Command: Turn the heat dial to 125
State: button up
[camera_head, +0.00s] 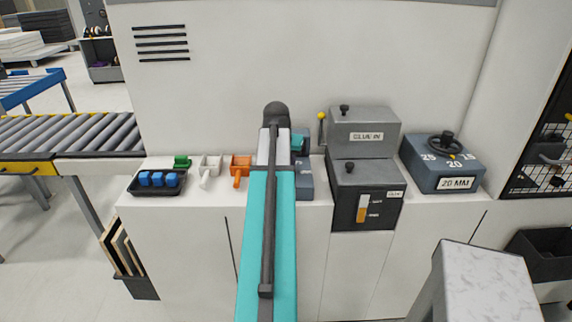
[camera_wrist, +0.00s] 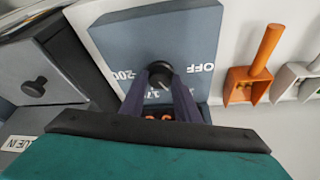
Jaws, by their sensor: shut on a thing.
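The heat dial (camera_wrist: 160,70) is a round black knob on a blue-grey box (camera_wrist: 170,25), seen from above in the wrist view. White markings "OFF" and "200" show beside it, with another number partly covered by the fingers. My gripper (camera_wrist: 163,80) has its two dark fingers closed on the knob. The knob's pointer and the 125 mark are hidden or too small to read. In the head view my teal arm covers most of the box (camera_head: 304,186), and the knob is hidden behind it.
A grey glue unit (camera_head: 365,130) with a black knob stands right of the dial box. Farther right is a blue "20 MM" dial box (camera_head: 440,172). Orange (camera_head: 240,165) and white (camera_head: 209,166) scoops and a black tray (camera_head: 135,186) with blue blocks sit to the left.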

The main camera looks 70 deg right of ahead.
jog(key=shift+n, duration=0.3)
jog(key=o, duration=1)
jog(key=shift+o, duration=0.2)
jog(key=shift+a+r, duration=0.1)
jog(key=b+v, duration=0.3)
jog(key=v, duration=1)
jog(key=shift+r, duration=0.25)
jog(key=shift+s, duration=0.15)
